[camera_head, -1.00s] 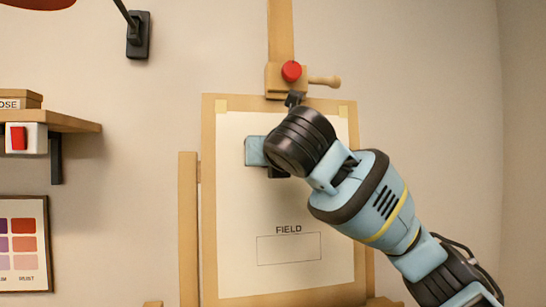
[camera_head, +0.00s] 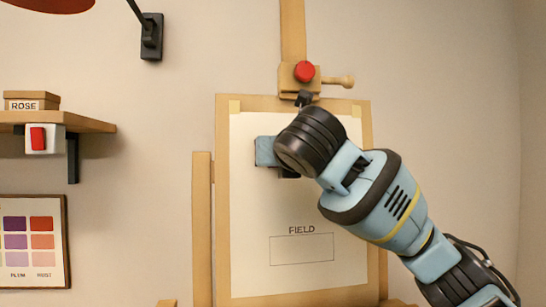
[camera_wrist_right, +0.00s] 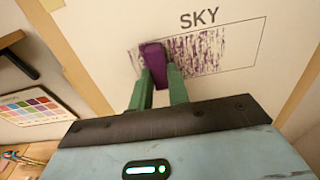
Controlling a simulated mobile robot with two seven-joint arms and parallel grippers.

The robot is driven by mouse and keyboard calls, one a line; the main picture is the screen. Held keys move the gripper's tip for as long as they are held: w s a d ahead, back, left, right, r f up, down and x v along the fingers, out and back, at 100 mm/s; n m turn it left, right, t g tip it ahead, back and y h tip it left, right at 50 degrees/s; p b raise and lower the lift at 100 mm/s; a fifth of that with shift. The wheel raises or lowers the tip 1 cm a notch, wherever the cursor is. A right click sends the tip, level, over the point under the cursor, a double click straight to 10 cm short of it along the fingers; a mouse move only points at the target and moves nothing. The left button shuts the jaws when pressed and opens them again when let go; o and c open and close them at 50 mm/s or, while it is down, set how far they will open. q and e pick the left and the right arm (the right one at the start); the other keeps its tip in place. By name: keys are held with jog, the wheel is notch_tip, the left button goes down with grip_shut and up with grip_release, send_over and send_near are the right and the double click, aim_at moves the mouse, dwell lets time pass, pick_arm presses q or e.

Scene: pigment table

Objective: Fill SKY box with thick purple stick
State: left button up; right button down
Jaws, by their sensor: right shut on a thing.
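The purple stick (camera_wrist_right: 156,62) is a thick, dark purple block. My right gripper (camera_wrist_right: 162,80) is shut on it, with a green finger on each side. The stick's far end appears to be at the paper, at the left part of the SKY box (camera_wrist_right: 262,42); whether it touches is hard to tell. Streaky purple marks (camera_wrist_right: 205,52) cover much of the box, with pale paper showing through. In the head view my right arm hides the stick and the SKY box. My left gripper is not in view.
The paper (camera_head: 250,205) is fixed to a wooden easel (camera_head: 203,230), with an empty FIELD box (camera_head: 302,249) lower down. A red knob (camera_head: 305,71) sits on the clamp above. A shelf (camera_head: 75,124) and colour chart (camera_head: 66,240) are on the left.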

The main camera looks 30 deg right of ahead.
jog(key=shift+s+d, duration=0.2)
jog(key=shift+d, duration=0.45)
jog(key=shift+s+d, duration=0.2)
jog(key=shift+d, duration=0.45)
jog(key=shift+s+d, duration=0.15)
jog(key=shift+d, duration=0.5)
jog(key=shift+d, duration=0.1)
jog(key=shift+s+d, duration=0.25)
jog(key=shift+d, duration=0.35)
jog(key=shift+s+d, duration=0.2)
jog(key=shift+d, duration=0.4)
jog(key=shift+s+d, duration=0.2)
jog(key=shift+d, duration=0.45)
jog(key=shift+s+d, duration=0.2)
jog(key=shift+d, duration=0.45)
